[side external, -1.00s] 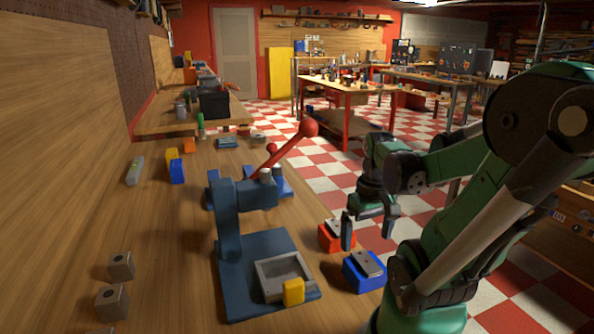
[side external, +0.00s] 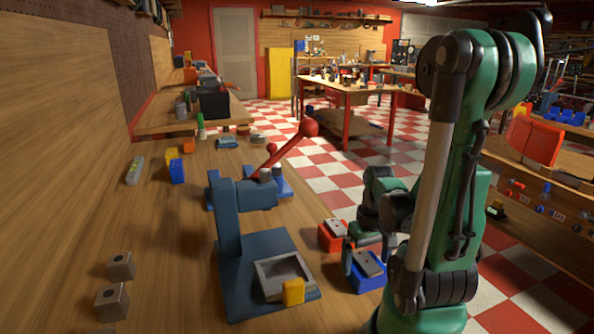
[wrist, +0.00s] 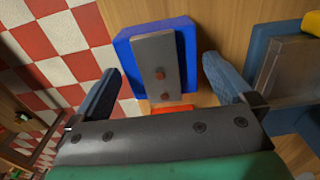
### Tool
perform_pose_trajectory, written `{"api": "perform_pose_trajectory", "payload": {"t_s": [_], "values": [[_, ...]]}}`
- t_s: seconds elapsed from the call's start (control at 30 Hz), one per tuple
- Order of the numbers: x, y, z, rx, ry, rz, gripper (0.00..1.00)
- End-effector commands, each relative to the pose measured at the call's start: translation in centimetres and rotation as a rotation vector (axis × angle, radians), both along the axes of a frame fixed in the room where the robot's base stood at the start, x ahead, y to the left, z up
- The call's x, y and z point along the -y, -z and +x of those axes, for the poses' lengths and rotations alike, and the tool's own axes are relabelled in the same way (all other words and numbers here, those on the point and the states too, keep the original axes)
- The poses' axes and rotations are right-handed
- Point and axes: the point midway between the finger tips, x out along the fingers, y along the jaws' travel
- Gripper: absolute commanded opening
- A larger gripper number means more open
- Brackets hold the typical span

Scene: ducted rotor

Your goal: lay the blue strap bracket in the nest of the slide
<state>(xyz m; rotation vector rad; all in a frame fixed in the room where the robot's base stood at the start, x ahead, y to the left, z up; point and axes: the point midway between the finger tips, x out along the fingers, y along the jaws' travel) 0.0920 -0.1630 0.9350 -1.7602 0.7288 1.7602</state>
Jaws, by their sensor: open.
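The blue strap bracket, a blue block with a grey strap plate on top, stands on the bench right of the press in the side external view (side external: 362,282). In the wrist view its blue body (wrist: 126,50) and its grey plate (wrist: 158,50) with two brownish round spots lie between my fingers. My gripper (wrist: 162,66) is open, with one finger on either side of the block and visible gaps. In the side external view one finger stands just behind the block; the other is hidden. The slide's nest is a shallow grey-rimmed tray (side external: 260,268) on the blue press base; it looks empty.
The blue press (side external: 228,215) with a red lever (side external: 290,150) rises behind the nest. A yellow block (side external: 293,291) sits at the nest's front edge. A red block with a grey plate (side external: 331,235) stands close behind the blue one. Grey blocks (side external: 112,300) lie at left.

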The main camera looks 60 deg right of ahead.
Motion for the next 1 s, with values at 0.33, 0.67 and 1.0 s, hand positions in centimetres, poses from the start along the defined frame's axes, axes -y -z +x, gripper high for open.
{"api": "perform_pose_trajectory", "payload": {"t_s": [0.33,0.67,1.0], "values": [[0.00,0.02,0.00,0.000,0.000,0.000,0.74],[0.00,0.01,0.00,0.000,0.000,0.000,0.17],[0.04,-0.67,0.03,0.000,0.000,0.000,0.17]]}}
